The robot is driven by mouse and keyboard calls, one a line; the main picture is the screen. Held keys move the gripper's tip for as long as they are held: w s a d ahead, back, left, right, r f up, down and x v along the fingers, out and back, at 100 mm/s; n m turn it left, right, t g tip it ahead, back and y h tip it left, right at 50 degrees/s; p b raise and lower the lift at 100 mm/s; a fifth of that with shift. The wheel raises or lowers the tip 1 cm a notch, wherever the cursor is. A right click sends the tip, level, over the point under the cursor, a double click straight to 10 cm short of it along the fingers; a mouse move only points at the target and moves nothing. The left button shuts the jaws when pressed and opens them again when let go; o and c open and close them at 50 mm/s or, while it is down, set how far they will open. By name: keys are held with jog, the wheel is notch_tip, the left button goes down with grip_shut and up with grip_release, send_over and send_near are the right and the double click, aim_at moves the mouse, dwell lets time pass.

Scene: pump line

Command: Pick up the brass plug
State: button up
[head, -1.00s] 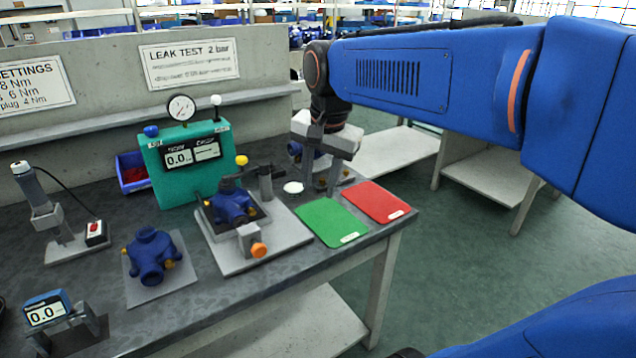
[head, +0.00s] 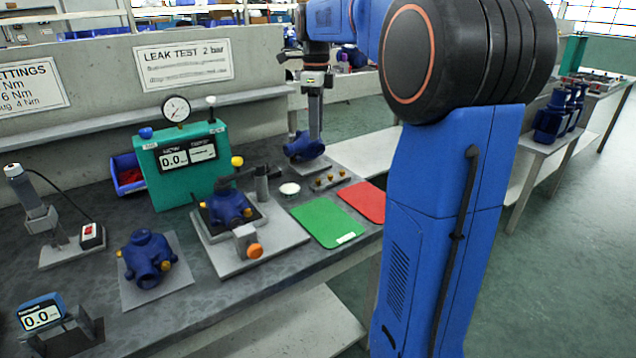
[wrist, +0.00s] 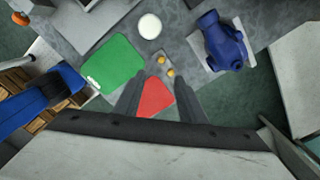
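Several small brass plugs (head: 330,178) sit on a small grey plate at the right end of the bench, behind the green and red mats. In the wrist view, two brass pieces (wrist: 170,72) show just beyond and between my fingertips; any others are not clear there. My gripper (wrist: 158,80) is open and empty, its two fingers well apart, pointing down over the bench. In the head view, my gripper (head: 315,135) hangs above and behind the plugs, seen edge-on, in front of a blue pump body.
The blue pump body (head: 304,147) stands close behind the plugs, also in the wrist view (wrist: 222,42). A white disc (head: 289,188), green mat (head: 327,222) and red mat (head: 366,200) lie nearby. The fixture (head: 255,250) and teal tester (head: 185,165) stand left.

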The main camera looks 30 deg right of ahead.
send_over(318, 179)
jog(key=f, duration=1)
jog(key=shift+s+a+f, duration=0.1)
jog(key=shift+s+a, duration=0.05)
jog(key=shift+a, duration=0.2)
jog(key=shift+d+f, duration=0.15)
jog(key=shift+f, duration=1.2)
jog(key=shift+d+f, duration=0.15)
jog(key=shift+f, duration=1.2)
jog(key=shift+c, duration=0.6)
grip_shut()
